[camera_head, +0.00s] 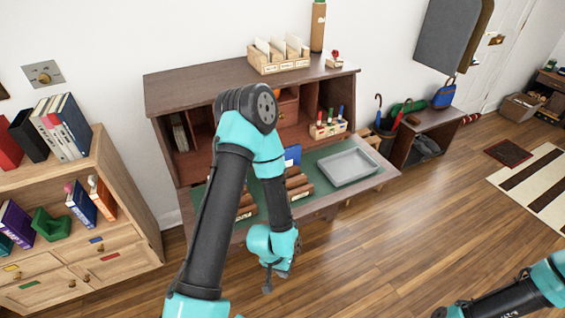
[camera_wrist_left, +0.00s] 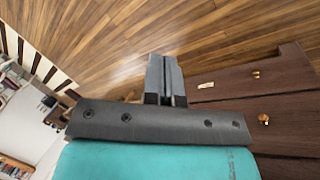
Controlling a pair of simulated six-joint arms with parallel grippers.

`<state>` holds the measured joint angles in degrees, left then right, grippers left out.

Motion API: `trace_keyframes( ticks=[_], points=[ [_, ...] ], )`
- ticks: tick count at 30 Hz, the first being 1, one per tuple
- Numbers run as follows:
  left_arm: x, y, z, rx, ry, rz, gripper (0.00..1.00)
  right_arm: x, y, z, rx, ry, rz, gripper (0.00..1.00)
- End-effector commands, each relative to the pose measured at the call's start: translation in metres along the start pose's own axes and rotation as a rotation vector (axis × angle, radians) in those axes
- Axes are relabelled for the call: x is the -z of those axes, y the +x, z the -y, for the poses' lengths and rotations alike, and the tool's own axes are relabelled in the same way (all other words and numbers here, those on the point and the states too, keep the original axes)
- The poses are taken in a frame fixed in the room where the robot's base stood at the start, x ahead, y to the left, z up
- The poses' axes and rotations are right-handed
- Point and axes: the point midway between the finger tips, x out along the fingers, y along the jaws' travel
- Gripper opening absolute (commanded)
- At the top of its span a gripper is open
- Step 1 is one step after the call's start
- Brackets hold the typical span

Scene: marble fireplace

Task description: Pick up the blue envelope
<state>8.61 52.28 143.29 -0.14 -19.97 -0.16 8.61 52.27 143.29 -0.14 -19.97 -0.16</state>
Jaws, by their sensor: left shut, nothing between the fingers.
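A small blue piece (camera_head: 292,155), which looks like the blue envelope, stands upright at the wooden sorter on the writing desk; my left arm hides part of this area. My left gripper (camera_head: 268,280) hangs in front of the desk, below its top and over the floor, apart from the blue piece. In the left wrist view its fingers (camera_wrist_left: 165,78) are together with nothing between them, and the envelope does not show there. My right arm shows at the bottom right of the head view; its gripper is not visible.
The desk's green surface (camera_head: 325,195) holds a grey tray (camera_head: 348,167) and wooden sorter racks (camera_head: 298,184). A bookcase (camera_head: 85,210) stands at left, and a bench (camera_head: 425,125) at right. Drawer fronts (camera_wrist_left: 255,105) show in the left wrist view.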

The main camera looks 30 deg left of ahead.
Motion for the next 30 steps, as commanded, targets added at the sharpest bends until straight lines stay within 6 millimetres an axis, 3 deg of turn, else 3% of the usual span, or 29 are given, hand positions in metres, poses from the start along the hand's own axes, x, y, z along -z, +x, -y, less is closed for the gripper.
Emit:
trace_keyframes(
  ticks=[7,23,30],
  points=[
    [0.0000,0.0000,0.0000,0.000,0.000,0.000,0.00,0.0000,0.0000,0.0000,0.000,0.000,0.000,0.43],
    [0.0000,0.0000,0.0000,0.000,0.000,0.000,0.51,0.0000,0.0000,0.0000,0.000,0.000,0.000,0.43],
    [0.0016,-0.0004,-0.0004,0.000,0.003,-0.003,0.51,0.0000,0.0000,0.0000,0.000,0.000,0.000,0.43]
  ],
)
